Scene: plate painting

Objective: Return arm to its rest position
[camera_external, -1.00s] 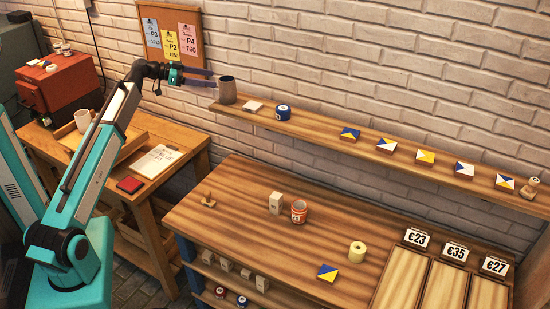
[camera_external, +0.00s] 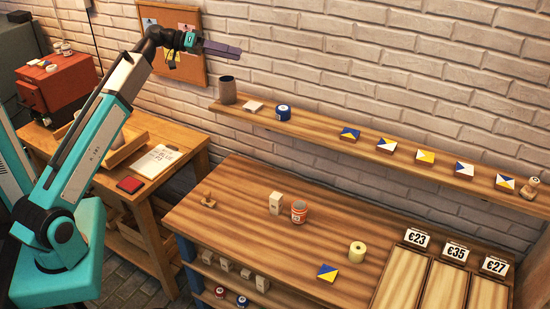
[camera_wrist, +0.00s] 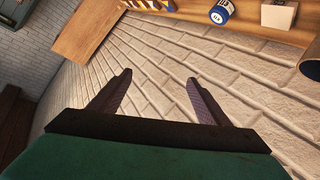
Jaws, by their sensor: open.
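My gripper (camera_external: 222,49) is in the air in front of the brick wall, above the left end of the wall shelf and beside the cork board. In the wrist view my gripper (camera_wrist: 157,95) has its two dark fingers spread apart with nothing between them. Behind them is only bare brick wall. My teal arm reaches up from the lower left in the external view. The grey cup (camera_external: 227,90) stands on the shelf below the gripper, apart from it. It shows partly at the right edge of the wrist view (camera_wrist: 311,66).
The wall shelf (camera_external: 320,124) holds a white block (camera_external: 253,107), a blue jar (camera_external: 283,113) and several painted plates. The cork board (camera_external: 205,32) is partly hidden by my arm. The workbench (camera_external: 235,235) is below. A red cabinet (camera_external: 62,85) stands left, near my arm.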

